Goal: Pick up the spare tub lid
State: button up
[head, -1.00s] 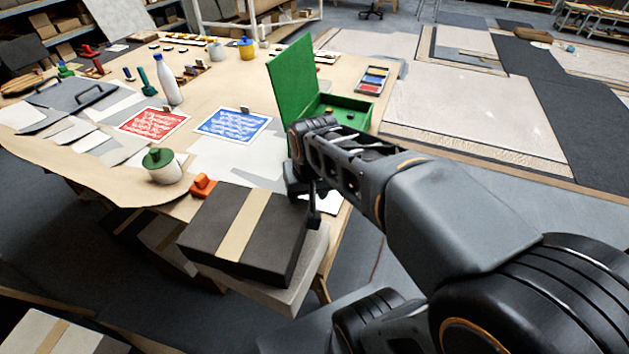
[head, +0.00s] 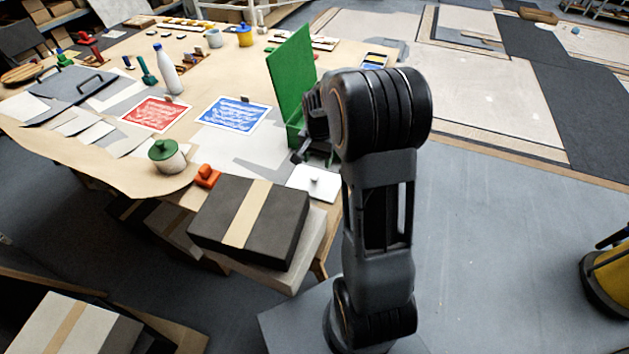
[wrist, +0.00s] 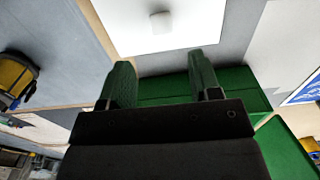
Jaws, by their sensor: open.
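The spare tub lid is a flat white square lid (head: 314,183) with a small knob on top. It lies near the table's right front corner, just behind the dark taped box. In the wrist view the lid (wrist: 190,28) fills the top middle, its pale knob near the centre line. My gripper (head: 313,157) is in front of the green box, just beyond the lid in the head view. In the wrist view my gripper (wrist: 162,72) is open and empty, its two green-tinted fingers apart and pointing toward the lid.
An open green box (head: 292,75) with a raised lid stands right beside my gripper. A dark taped box (head: 215,215) is in front of the lid. An orange object (head: 207,176) and a green-lidded white tub (head: 167,157) stand to the left. Open floor lies right.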

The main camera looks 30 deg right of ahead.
aim_at(316, 172)
jog(key=shift+w+a+f+p, duration=0.1)
jog(key=shift+f+p, duration=0.25)
jog(key=shift+f, duration=1.3)
jog(key=shift+a+f+p, duration=0.1)
jog(key=shift+f+p, duration=0.25)
jog(key=shift+f, duration=1.3)
jog(key=shift+c, duration=0.2)
jog(key=c, duration=0.9)
jog(key=shift+c, duration=0.3)
jog(key=shift+r, duration=0.15)
